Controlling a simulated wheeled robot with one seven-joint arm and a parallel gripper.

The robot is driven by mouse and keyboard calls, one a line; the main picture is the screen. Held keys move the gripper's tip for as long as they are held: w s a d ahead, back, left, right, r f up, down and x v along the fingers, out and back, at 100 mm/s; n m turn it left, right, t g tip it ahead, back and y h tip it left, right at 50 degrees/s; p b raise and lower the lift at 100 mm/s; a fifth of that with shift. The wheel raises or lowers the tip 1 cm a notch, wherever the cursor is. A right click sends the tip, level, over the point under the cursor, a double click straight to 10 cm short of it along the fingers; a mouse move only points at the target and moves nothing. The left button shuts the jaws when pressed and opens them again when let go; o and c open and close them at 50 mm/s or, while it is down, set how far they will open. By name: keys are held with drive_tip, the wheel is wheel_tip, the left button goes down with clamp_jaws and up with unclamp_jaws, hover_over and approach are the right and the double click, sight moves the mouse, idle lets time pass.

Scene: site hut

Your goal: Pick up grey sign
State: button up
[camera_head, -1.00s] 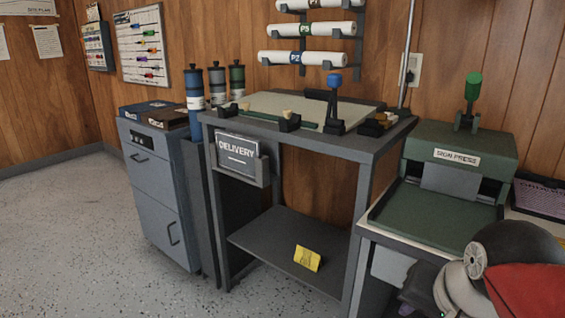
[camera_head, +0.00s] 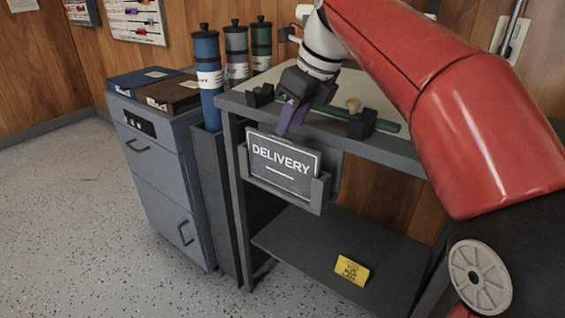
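The grey sign (camera_head: 283,163) reads "DELIVERY" in white letters with a white line below. It stands slightly tilted in a grey holder (camera_head: 312,195) on the front of the workbench. My gripper (camera_head: 287,125), with purple fingers, points down just above and behind the sign's top edge. The fingertips reach close to that edge; I cannot tell whether they touch it. Only one side of the fingers shows clearly, so the gap between them is hidden. My red and white arm comes in from the upper right and covers much of the bench top.
The workbench (camera_head: 395,150) carries black clamps and a green bar near my gripper. Blue, grey and green tubes (camera_head: 207,75) stand left of it, beside a grey cabinet (camera_head: 160,190) with binders on top. A yellow card (camera_head: 351,270) sits on the lower shelf. The floor at left is clear.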

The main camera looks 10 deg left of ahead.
sight(282, 139)
drive_tip(key=x, duration=0.3)
drive_tip(key=b+x, duration=0.1)
drive_tip(key=x, duration=0.1)
drive_tip(key=shift+s+a+r, duration=0.1)
drive_tip(key=shift+s+a, duration=0.1)
drive_tip(key=shift+s, duration=0.15)
drive_tip(key=shift+w+a+f, duration=0.1)
drive_tip(key=shift+a+f, duration=0.1)
drive_tip(key=shift+f, duration=0.2)
drive_tip(key=shift+f, duration=0.25)
drive_tip(key=shift+c, duration=0.4)
clamp_jaws()
